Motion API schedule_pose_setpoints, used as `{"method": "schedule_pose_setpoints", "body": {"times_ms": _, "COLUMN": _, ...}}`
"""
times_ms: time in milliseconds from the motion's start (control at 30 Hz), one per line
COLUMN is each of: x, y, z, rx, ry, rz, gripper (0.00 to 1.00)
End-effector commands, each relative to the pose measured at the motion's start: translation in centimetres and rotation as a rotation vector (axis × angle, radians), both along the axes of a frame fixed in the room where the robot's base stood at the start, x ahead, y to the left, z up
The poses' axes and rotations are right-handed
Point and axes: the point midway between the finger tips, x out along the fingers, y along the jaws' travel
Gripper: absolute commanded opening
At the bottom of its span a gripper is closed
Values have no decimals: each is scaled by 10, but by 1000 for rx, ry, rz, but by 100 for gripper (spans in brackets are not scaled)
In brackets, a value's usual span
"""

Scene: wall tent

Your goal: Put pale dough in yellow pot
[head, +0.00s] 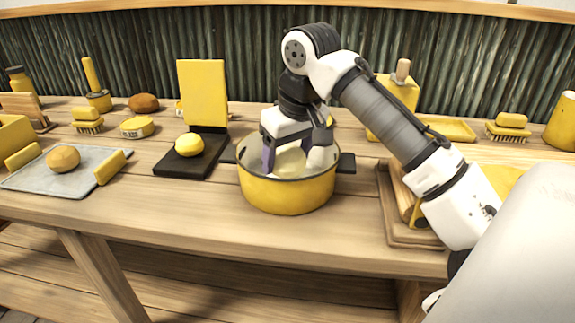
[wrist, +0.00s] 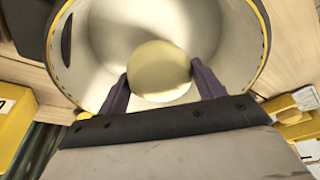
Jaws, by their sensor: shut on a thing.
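The yellow pot (head: 287,194) stands on the wooden table, with dark side handles and a pale inside. It also shows from above in the wrist view (wrist: 110,35). My gripper (head: 291,160) reaches down into the pot's opening from above. In the wrist view its two dark fingers (wrist: 160,82) are shut on the pale dough (wrist: 160,68), a round cream ball. The dough is within the pot's rim. I cannot tell whether it touches the pot's bottom. In the head view the dough is hard to make out behind the fingers and rim.
A dark stand with a yellow ball (head: 189,145) is left of the pot. A grey tray (head: 40,181) with a brown bun (head: 63,158) lies farther left. A wooden board (head: 398,225) is at the right under my arm. Bare table lies in front of the pot.

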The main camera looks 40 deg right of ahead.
Motion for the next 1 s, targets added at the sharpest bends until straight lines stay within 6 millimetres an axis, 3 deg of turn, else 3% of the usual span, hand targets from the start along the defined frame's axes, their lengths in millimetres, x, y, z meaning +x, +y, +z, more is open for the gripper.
{"method": "schedule_pose_setpoints", "body": {"times_ms": 133, "x": 0, "y": 0, "z": -22, "rx": 0, "ry": 0, "rz": -1, "gripper": 34}}
{"method": "schedule_pose_setpoints", "body": {"times_ms": 467, "x": 0, "y": 0, "z": -26, "rx": 1, "ry": -1, "rz": 0, "gripper": 34}}
{"method": "schedule_pose_setpoints", "body": {"times_ms": 500, "x": 0, "y": 0, "z": -26, "rx": 0, "ry": -1, "rz": 0, "gripper": 71}}
{"method": "schedule_pose_setpoints", "body": {"times_ms": 633, "x": 0, "y": 0, "z": -26, "rx": 0, "ry": 0, "rz": 0, "gripper": 88}}
{"method": "schedule_pose_setpoints", "body": {"times_ms": 1000, "x": 0, "y": 0, "z": -21, "rx": 0, "ry": -1, "rz": 0, "gripper": 89}}
